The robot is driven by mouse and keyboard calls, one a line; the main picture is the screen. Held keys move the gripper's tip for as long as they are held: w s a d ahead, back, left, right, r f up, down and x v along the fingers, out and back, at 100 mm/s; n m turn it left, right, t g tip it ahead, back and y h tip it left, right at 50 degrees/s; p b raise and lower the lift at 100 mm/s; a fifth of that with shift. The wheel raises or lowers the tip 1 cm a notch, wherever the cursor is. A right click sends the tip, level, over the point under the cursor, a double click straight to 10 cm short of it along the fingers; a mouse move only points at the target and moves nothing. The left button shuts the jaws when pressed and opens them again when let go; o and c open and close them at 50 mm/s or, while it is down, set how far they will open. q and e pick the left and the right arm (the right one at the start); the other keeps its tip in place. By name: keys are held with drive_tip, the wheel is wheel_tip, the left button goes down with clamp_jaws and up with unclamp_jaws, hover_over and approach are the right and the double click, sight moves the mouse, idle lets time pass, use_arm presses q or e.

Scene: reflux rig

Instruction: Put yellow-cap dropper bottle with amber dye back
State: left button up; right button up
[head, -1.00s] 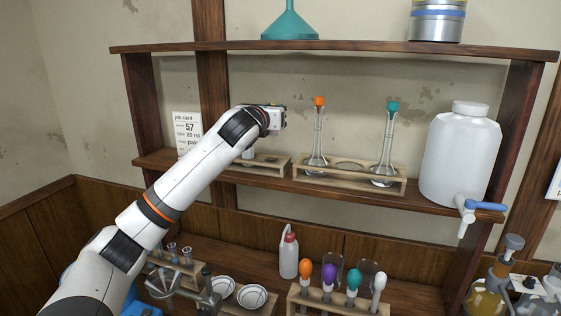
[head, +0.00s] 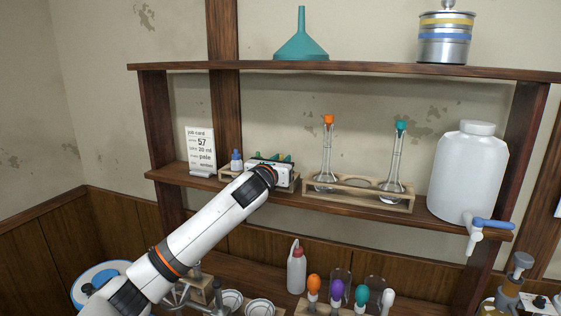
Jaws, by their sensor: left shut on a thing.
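My left gripper (head: 268,168) is at the small wooden rack (head: 226,176) on the middle shelf, reaching in from the lower left. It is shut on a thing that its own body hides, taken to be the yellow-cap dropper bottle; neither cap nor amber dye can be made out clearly. Small green-teal bits show just behind the gripper. A blue-capped dropper bottle (head: 236,160) stands upright at the rack's left end, beside the gripper. Whether the held thing touches the rack is hidden. My right gripper is not in view.
A job card (head: 200,150) stands left of the rack. To the right, a wooden stand (head: 360,193) holds two stoppered flasks, then a white carboy (head: 468,170) with a tap. The upper shelf (head: 380,69) runs above; a teal funnel (head: 301,38) is on it.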

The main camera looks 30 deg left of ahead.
use_arm(q)
drive_tip(key=o, duration=0.7)
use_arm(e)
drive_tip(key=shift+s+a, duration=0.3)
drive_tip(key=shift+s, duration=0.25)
use_arm(q)
drive_tip(key=b+v, duration=0.3)
drive_tip(key=v, duration=0.9)
drive_tip(key=shift+d+r, duration=0.1)
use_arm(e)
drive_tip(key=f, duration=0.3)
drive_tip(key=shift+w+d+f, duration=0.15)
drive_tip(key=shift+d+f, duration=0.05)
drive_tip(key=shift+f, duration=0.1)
